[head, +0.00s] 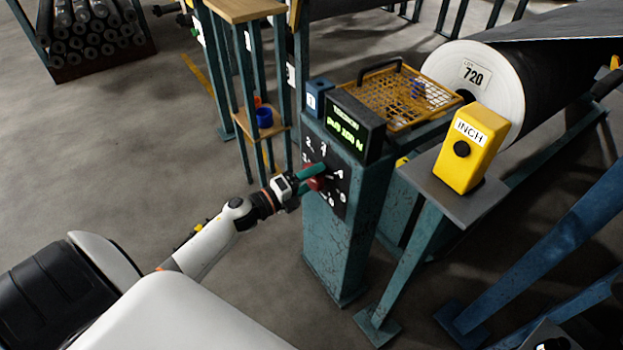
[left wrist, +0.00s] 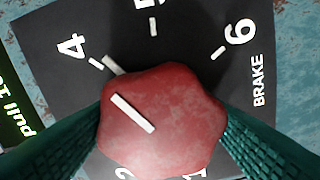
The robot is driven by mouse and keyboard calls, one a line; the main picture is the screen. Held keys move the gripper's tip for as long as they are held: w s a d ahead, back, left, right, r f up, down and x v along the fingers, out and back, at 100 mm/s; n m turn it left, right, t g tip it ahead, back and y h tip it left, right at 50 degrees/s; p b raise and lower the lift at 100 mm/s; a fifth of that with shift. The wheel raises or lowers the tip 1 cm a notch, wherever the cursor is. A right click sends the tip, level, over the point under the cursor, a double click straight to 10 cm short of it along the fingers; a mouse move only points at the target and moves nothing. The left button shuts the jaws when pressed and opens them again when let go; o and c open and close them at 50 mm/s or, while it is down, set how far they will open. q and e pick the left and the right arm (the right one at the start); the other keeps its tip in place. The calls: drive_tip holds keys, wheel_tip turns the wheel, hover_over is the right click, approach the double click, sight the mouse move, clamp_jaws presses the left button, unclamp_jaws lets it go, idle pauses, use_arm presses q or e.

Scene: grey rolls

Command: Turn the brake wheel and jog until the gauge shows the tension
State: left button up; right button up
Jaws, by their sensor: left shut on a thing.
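The red brake wheel (head: 315,184) sits on a black numbered dial plate on a teal post. My left gripper (head: 310,177) is shut on it, with a teal finger on either side. In the left wrist view the wheel (left wrist: 165,145) has a white line slanting up and left, roughly toward the 4 mark. The 5, 6 and BRAKE marks show; lower numbers are partly hidden. The gauge (head: 345,128) above the dial shows green text with "N"; its figures are too small to read surely. The yellow INCH jog box (head: 472,150) with a black button stands to the right.
A large dark roll with a white end labelled 720 (head: 490,85) lies behind. An orange mesh guard (head: 395,95) is beside the gauge. A wooden-topped stand (head: 245,10) with a blue cup (head: 264,117) is left of the post.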

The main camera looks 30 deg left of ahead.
use_arm(q)
drive_tip(key=o, duration=1)
drive_tip(key=v, duration=1.2)
drive_tip(key=shift+f+p, duration=0.1)
drive_tip(key=shift+p, duration=0.3)
use_arm(e)
drive_tip(key=x, duration=0.3)
drive_tip(key=shift+s+a, duration=0.1)
